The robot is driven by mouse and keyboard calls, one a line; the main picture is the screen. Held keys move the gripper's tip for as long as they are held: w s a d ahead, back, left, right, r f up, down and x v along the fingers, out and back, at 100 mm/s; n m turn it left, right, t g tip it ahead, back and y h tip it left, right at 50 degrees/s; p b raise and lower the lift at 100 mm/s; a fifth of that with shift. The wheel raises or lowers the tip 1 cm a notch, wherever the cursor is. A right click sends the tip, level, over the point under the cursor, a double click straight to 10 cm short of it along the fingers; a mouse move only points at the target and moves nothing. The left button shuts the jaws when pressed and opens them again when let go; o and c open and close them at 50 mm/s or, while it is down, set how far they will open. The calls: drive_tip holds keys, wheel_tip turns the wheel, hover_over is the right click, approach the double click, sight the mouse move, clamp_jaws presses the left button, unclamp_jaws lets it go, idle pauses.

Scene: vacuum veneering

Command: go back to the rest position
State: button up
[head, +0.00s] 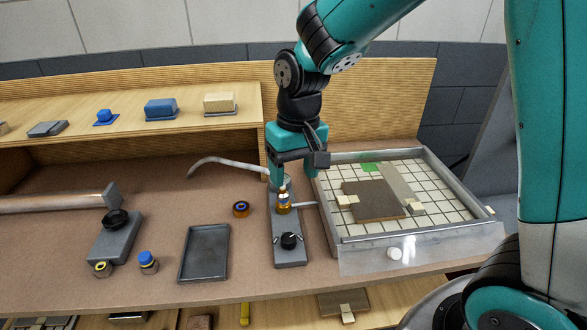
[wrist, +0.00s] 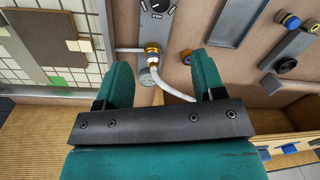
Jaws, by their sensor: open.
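My gripper (head: 294,178) is open, fingers pointing down, at the back end of a grey valve block (head: 289,255) with a black knob and a brass fitting (head: 283,203). In the wrist view the two teal fingers of my gripper (wrist: 162,80) stand wide apart. The brass fitting, a round gauge (wrist: 148,76) and a pale hose (wrist: 172,94) show in the gap between and beyond them. Nothing is clamped between the fingers. I cannot tell how high they are above the hose.
A framed grid bed (head: 440,228) with a brown panel (head: 372,200) and small blocks lies right of the gripper. A shelf (head: 60,100) with several blocks stands behind.

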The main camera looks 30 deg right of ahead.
drive_tip(key=s+a+r+n+y, duration=0.1)
drive_tip(key=s+a+r+n, duration=0.2)
drive_tip(key=s, duration=0.6)
drive_tip(key=s+a+r+n+y, duration=0.2)
drive_tip(key=s+a+r+n, duration=0.1)
drive_tip(key=s, duration=0.6)
drive_tip(key=shift+s+r+n, duration=0.35)
drive_tip(key=shift+r+n, duration=0.05)
drive_tip(key=shift+r, duration=0.1)
